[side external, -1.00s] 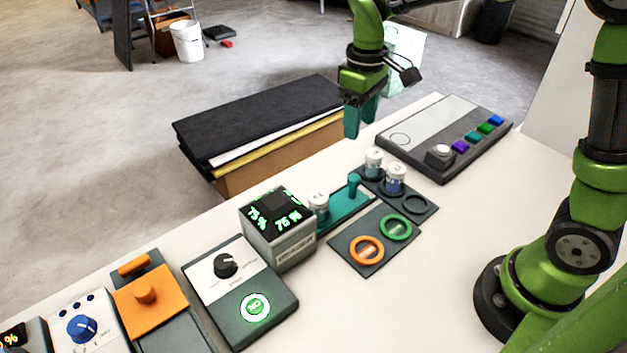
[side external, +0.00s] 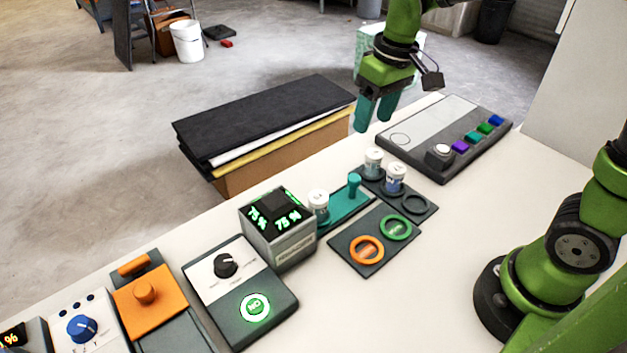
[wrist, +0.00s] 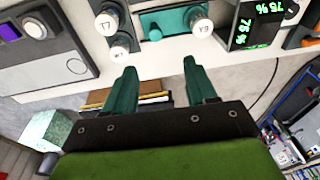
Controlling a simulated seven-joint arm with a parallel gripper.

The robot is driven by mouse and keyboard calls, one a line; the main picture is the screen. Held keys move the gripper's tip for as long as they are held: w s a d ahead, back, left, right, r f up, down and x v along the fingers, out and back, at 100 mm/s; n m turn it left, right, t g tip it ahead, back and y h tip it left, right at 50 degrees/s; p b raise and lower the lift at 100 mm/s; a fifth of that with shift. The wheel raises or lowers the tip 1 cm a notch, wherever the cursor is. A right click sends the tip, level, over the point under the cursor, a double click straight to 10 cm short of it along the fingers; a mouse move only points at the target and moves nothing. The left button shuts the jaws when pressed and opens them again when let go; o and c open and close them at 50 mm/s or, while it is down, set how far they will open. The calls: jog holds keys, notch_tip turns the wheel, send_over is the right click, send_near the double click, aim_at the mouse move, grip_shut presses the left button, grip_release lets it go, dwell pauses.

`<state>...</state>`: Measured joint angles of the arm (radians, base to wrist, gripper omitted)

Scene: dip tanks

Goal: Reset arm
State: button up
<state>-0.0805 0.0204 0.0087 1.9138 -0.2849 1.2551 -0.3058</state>
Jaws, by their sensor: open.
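My gripper (side external: 376,112) is open and empty, with two teal fingers apart. In the side external view it hangs in the air beyond the table's far edge, above and behind the white-capped vials. In the wrist view the two fingers (wrist: 156,88) point toward the table, with nothing between them. One vial (side external: 373,161) and another vial (side external: 395,178) stand in a dark holder (side external: 427,213). A third vial (side external: 318,203) stands at the end of a teal slide with a knob (side external: 354,186), beside the display box (side external: 279,228).
A grey panel (side external: 434,128) with coloured buttons lies at the right. A dark plate with orange and green rings (side external: 367,250), a dial unit with a lit green button (side external: 255,307) and an orange-lidded tank (side external: 150,305) stand nearer. Stacked boards (side external: 262,118) lie beyond the table.

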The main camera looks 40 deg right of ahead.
jog(key=s+r+m+t, duration=0.1)
jog(key=s+m+t, duration=0.1)
jog(key=s, duration=0.4)
jog(key=s+d+r+m+t+y, duration=0.1)
jog(key=s+r+m+t, duration=0.1)
jog(key=s, duration=0.4)
jog(key=shift+s+t, duration=0.15)
jog(key=shift+t, duration=0.65)
